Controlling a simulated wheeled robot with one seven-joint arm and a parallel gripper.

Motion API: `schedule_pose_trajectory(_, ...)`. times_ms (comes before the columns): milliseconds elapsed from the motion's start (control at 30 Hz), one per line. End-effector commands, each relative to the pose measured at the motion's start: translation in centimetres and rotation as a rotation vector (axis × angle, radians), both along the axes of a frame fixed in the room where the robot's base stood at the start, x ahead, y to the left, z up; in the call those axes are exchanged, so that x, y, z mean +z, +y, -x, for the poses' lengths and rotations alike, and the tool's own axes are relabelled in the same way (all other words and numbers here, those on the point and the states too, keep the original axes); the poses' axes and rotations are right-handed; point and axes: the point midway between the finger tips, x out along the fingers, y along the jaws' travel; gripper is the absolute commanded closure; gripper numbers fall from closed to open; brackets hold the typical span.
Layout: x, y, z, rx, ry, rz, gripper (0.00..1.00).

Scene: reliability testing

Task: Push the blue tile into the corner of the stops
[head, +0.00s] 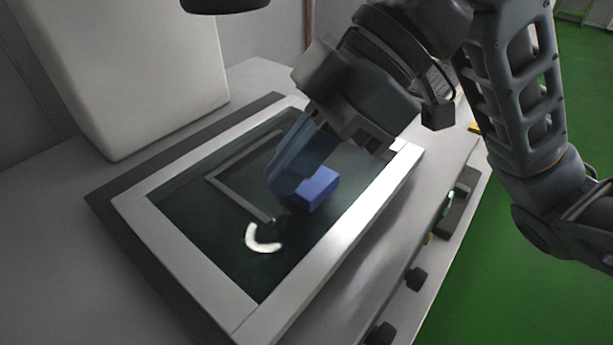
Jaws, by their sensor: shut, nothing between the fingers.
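The blue tile (319,190) lies on the dark surface inside a pale-framed panel, near the frame's right side. My gripper (284,192) is shut and empty, its fingers pointing down just left of the tile; I cannot tell whether they touch it. The stops (237,195) are thin grey bars joined in an L on the dark surface, left of my gripper. Their corner is at the left, and part of the upper bar runs behind my fingers. The tile is apart from the corner.
The raised pale frame (178,264) surrounds the dark surface. A white curved mark or piece (262,240) lies below the stops. A large pale box (130,70) stands at the back left. Black knobs (416,279) line the bench's right edge, with green floor (470,280) beyond.

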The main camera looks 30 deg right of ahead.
Motion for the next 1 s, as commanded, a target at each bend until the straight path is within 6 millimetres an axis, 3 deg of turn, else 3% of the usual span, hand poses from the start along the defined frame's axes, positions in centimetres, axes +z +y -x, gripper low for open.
schedule_pose_trajectory(567,0.0,-0.2,-0.1,-0.001,0.001,0.000,1.00)
schedule_pose_trajectory(1000,-0.1,-4.5,-1.5,-0.003,0.001,0.000,1.00)
